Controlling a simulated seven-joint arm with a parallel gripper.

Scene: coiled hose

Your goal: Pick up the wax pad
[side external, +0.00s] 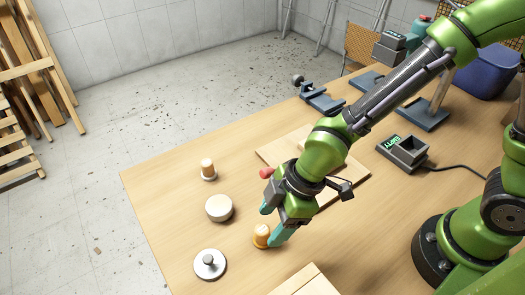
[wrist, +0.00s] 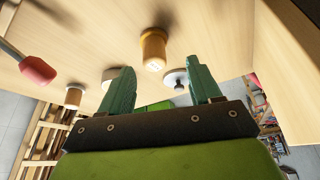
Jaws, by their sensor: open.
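A cream round pad (side external: 219,208), which looks like the wax pad, lies flat on the table to the left of my gripper in the side view. In the wrist view the pad (wrist: 112,74) is partly hidden behind one finger. My gripper (side external: 269,226) points down with its teal fingers apart and nothing held. An orange-brown cylinder (side external: 261,232) with a wider base stands close by the fingertips in the side view. In the wrist view this cylinder (wrist: 153,48) appears beyond the gap between the fingers (wrist: 161,66). I cannot tell whether a finger touches it.
A silver disc with a knob (side external: 210,264) and a small tan cylinder on a white base (side external: 208,171) flank the pad. A red handle end (side external: 266,173) sits near a wooden board (side external: 345,178). A grey device (side external: 403,152) stands farther right.

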